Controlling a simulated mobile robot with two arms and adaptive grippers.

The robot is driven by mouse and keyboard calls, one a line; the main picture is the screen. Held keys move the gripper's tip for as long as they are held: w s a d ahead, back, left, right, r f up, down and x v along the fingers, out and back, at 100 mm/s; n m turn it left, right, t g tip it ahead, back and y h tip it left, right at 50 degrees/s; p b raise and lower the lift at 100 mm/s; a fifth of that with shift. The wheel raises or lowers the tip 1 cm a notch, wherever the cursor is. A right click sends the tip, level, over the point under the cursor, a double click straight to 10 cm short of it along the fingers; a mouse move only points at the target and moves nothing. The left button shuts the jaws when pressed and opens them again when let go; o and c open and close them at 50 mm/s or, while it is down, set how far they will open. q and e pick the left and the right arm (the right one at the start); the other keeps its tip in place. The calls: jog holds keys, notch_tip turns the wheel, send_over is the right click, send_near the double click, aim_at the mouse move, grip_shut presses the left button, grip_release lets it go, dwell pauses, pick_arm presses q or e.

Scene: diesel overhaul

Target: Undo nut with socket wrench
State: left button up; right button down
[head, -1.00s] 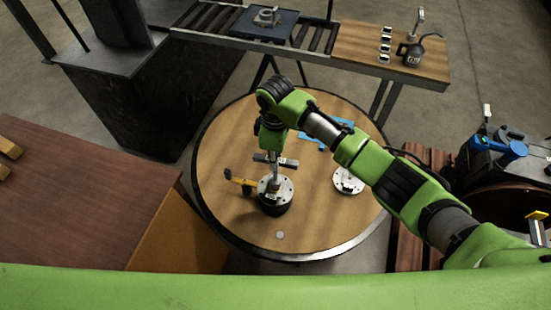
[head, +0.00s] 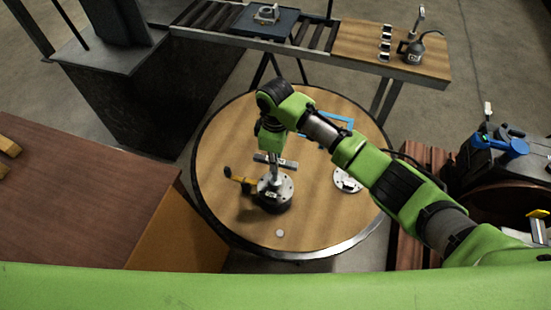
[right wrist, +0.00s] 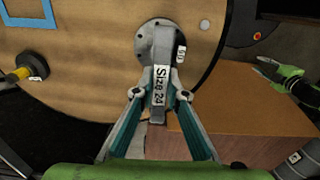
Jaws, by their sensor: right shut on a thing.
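My right gripper (head: 272,150) is shut on the socket wrench (head: 284,164), above the round table. In the right wrist view its fingers (right wrist: 160,93) close around the wrench, marked "Size 24" (right wrist: 160,75). The wrench stands upright over a silver flange (head: 288,188) with bolt holes, on a dark round base (head: 277,209). The nut is hidden under the wrench. My left gripper shows at the right of the right wrist view (right wrist: 267,68), away from the wrench; its jaw opening is too small to judge. It is not seen in the head view.
A yellow-and-black tool (head: 238,178) lies left of the flange. A second flange (head: 345,182), a blue frame (head: 340,120) and a small grey disc (head: 280,233) lie on the round table (head: 225,145). A brown cabinet (head: 90,200) is at left, a roller conveyor (head: 210,20) behind.

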jog(key=n, duration=0.3)
jog(key=shift+r, duration=0.1)
jog(key=n, duration=0.7)
jog(key=shift+n, duration=0.3)
jog(key=n+b, duration=0.1)
jog(key=n, duration=0.3)
jog(key=shift+n, duration=0.3)
jog(key=n+b, duration=0.1)
jog(key=n, duration=0.6)
jog(key=shift+n+b, duration=0.3)
jog(key=shift+b, duration=0.05)
jog(key=n, duration=0.2)
jog(key=shift+n+b, duration=0.4)
jog(key=n+b, duration=0.1)
jog(key=n, duration=0.3)
jog(key=shift+n, duration=0.3)
jog(key=n+b, duration=0.2)
jog(key=b, duration=0.9)
jog(key=shift+w+a+b, duration=0.15)
jog(key=shift+w+b, duration=0.05)
jog(key=shift+b, duration=0.1)
jog(key=shift+s+n+b, duration=0.15)
jog(key=shift+n+b, duration=0.15)
jog(key=shift+b, duration=0.2)
jog(key=shift+r, duration=0.15)
jog(key=shift+r, duration=0.1)
